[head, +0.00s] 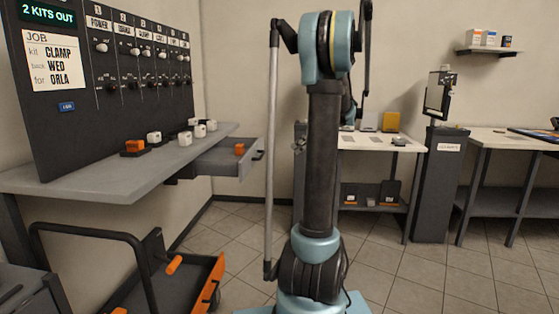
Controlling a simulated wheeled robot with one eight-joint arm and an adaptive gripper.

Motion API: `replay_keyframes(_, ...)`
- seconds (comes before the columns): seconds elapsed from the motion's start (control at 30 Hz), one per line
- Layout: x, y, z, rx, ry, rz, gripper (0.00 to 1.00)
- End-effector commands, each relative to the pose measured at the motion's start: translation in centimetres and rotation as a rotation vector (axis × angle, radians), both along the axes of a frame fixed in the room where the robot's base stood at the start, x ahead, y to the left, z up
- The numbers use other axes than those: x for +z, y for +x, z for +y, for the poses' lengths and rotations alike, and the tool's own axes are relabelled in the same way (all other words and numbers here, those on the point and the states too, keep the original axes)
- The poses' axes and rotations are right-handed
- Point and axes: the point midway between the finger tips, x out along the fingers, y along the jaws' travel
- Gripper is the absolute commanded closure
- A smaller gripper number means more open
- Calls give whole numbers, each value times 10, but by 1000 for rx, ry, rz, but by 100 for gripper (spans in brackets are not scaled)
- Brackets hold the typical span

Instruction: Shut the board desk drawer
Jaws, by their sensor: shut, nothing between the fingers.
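The board desk drawer (227,171) is grey and stands pulled out from under the right end of the board desk (110,177), at left of centre. An orange block (239,149) shows inside it, near its front. The drawer's front end faces right, with a dark handle (257,155). My arm stands upright in the middle of the view, to the right of the drawer in the picture. I cannot make out my gripper; the arm's far end is hidden behind its nearer links.
A cart (190,288) with orange edges and a black push bar stands on the floor below the desk. A white-topped table (370,142) and a dark pedestal (431,185) stand behind. Tiled floor lies clear at right.

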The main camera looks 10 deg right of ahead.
Motion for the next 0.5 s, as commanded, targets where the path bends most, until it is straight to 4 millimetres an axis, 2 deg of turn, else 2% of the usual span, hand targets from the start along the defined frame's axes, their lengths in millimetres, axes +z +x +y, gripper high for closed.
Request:
replay_keyframes(0.17,-8,3,6,-4,3,2,100)
replay_keyframes(0.5,-45,16,46,-6,0,1,100)
